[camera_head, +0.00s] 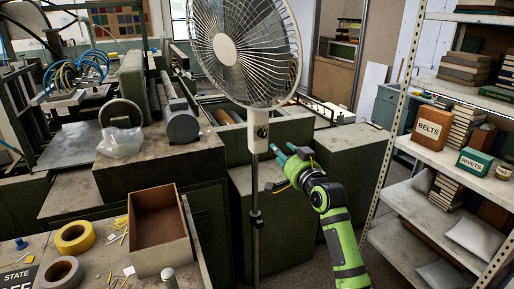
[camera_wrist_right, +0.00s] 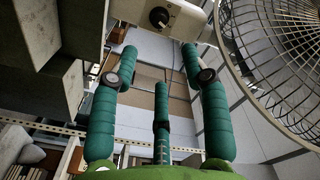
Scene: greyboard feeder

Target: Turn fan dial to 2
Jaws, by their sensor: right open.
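A white pedestal fan (camera_head: 257,118) with a round wire cage stands in the middle of the head view. Its dial (camera_head: 262,132) is a small dark knob on the housing below the cage. In the right wrist view the dial (camera_wrist_right: 159,17) is a round black knob with a light mark; I cannot read its setting. My right gripper (camera_head: 289,152) is open and empty, just right of the fan's pole and slightly below the dial. In the right wrist view, the green fingers of the gripper (camera_wrist_right: 159,50) are spread apart, with the dial beyond and between their tips. My left gripper is not in view.
The fan's cage (camera_wrist_right: 275,55) is close on the right in the wrist view. A metal shelf (camera_head: 440,155) with boxes and books stands at the right. Grey machinery (camera_head: 160,155) and an open brown box (camera_head: 160,220) are at the left.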

